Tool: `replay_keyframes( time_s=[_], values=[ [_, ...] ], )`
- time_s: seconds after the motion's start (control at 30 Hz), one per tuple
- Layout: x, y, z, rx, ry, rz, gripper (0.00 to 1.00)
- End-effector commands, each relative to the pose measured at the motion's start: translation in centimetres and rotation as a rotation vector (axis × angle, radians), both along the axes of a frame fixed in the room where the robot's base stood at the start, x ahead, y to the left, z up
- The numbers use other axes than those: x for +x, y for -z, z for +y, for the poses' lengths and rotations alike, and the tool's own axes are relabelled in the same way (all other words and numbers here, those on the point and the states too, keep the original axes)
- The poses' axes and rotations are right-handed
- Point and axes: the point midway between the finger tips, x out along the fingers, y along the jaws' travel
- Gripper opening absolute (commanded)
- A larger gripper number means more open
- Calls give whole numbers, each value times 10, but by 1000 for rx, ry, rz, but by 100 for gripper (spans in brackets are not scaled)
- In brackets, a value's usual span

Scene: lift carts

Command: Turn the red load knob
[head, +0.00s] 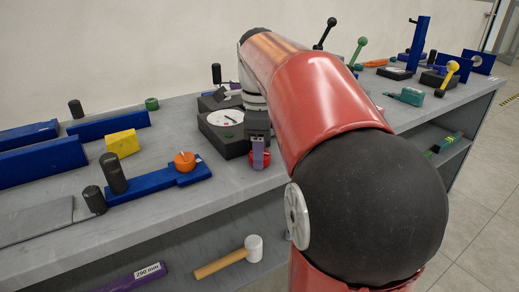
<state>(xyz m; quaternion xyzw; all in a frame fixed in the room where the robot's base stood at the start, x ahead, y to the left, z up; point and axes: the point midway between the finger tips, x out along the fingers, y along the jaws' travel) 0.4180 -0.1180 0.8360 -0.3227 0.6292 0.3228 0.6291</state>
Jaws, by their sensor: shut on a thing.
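The red load knob (267,158) sits low at the front right of a dark block (229,141) with a white round dial (223,118). My gripper (259,157) points down over the knob, with a purple finger in front of it. It is shut on the red knob, whose red edges show on both sides of the finger. The other finger is hidden, and so is most of the knob.
A blue bar (150,186) with an orange knob (185,161) and dark cylinders lies to the left. A yellow block (122,143) is behind it. Levers and blue fixtures stand at the far right. A mallet (228,259) lies on the lower shelf.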

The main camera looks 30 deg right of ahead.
Motion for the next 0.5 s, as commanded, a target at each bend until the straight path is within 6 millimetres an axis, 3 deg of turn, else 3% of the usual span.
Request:
replay_keyframes(
  time_s=[0.5],
  values=[
    [0, -1, -1, -2, 173, -3, 20]
  ],
)
